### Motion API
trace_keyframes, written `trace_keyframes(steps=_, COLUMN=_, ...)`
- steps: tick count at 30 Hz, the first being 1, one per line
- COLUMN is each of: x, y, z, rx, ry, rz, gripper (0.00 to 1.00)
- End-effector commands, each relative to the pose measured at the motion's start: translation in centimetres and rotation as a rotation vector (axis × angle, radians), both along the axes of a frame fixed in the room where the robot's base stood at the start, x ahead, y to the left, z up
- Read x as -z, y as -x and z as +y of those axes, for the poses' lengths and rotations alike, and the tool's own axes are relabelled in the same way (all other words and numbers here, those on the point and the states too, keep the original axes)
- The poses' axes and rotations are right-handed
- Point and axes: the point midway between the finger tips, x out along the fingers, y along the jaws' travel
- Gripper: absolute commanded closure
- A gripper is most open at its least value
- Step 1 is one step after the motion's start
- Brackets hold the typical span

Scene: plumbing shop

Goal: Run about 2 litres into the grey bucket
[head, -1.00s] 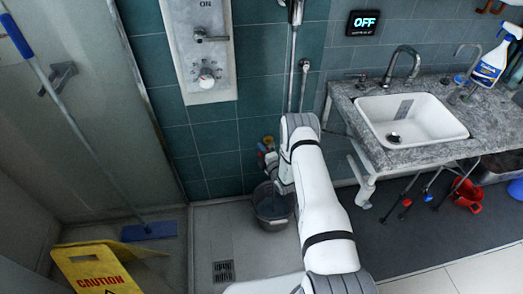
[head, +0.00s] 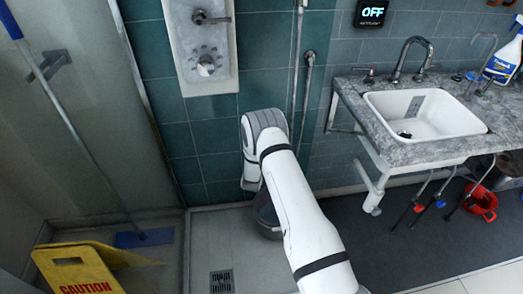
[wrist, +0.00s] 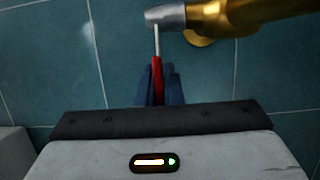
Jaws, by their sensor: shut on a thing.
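The grey bucket (head: 266,214) stands on the shower floor against the tiled wall. My arm hides most of it, so I cannot see inside. In the wrist view a brass tap (wrist: 240,14) with a silver end sticks out from the teal tiles. A thin red lever (wrist: 157,68) hangs below its silver end. My gripper (wrist: 158,88), with dark blue fingers, is shut on the red lever. In the head view my own arm hides the gripper and the tap. I see no running water.
A wall display (head: 370,13) reads OFF. A sink (head: 425,115) in a stone counter (head: 410,153) is at the right. A yellow caution sign (head: 75,270) and a blue mop (head: 145,238) are at the left. The floor around the drain (head: 222,281) is clear.

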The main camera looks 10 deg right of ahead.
Motion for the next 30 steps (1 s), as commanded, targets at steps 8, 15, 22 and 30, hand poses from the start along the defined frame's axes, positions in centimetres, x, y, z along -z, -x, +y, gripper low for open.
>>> trace_keyframes(steps=8, x=0.24, y=-0.32, z=-0.15, rx=0.068, ry=0.000, rz=0.003, gripper=1.00)
trace_keyframes(steps=15, x=0.12, y=-0.36, z=-0.24, rx=0.076, ry=0.000, rz=0.003, gripper=1.00)
trace_keyframes(steps=22, x=0.08, y=-0.38, z=-0.28, rx=0.076, ry=0.000, rz=0.002, gripper=0.89)
trace_keyframes(steps=30, x=0.03, y=-0.40, z=-0.26, rx=0.075, ry=0.001, rz=0.001, gripper=0.71)
